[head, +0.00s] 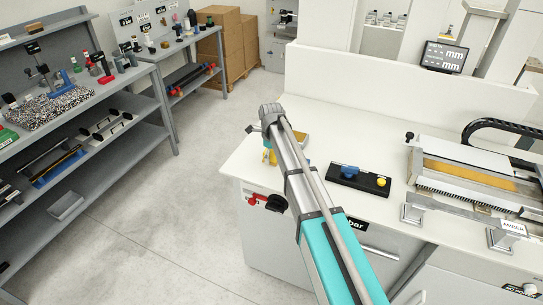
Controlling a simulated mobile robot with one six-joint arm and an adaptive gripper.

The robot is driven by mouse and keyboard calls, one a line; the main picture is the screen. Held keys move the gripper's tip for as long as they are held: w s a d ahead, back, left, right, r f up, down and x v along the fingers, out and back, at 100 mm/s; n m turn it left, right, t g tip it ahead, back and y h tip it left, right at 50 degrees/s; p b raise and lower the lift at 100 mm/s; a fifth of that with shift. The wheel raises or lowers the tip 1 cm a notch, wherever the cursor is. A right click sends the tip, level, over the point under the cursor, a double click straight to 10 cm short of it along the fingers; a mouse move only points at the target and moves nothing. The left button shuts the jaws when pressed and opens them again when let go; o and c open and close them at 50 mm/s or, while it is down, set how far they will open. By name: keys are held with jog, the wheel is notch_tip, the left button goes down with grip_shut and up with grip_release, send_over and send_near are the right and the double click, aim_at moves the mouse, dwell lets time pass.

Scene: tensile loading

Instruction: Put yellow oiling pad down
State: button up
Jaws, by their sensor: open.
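My arm reaches over the left end of the white bench (335,140). My gripper (268,148) points down there, mostly hidden behind my own wrist and forearm. A small yellow thing (269,156) shows by the gripper, close to the bench top; it may be the yellow oiling pad, but too little shows to be sure. I cannot tell whether it touches the gripper or the bench. A black holder (345,183) to the right carries a blue knobbed piece (349,171) and a round yellow piece (381,181).
A tan-topped flat piece (301,139) lies just right of my wrist. A metal machine (465,175) with an amber bed fills the bench's right side. A red-handled fitting (268,201) is on the bench's front. Grey shelves (120,150) stand left across clear floor.

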aim_at(271, 151)
jog(key=shift+r, duration=0.15)
notch_tip(271, 151, up, 12)
jog(key=p, duration=1.2)
dwell(1.0)
jog(key=s+d+n, duration=2.2)
jog(key=s+d, duration=0.1)
jog(key=s, duration=0.3)
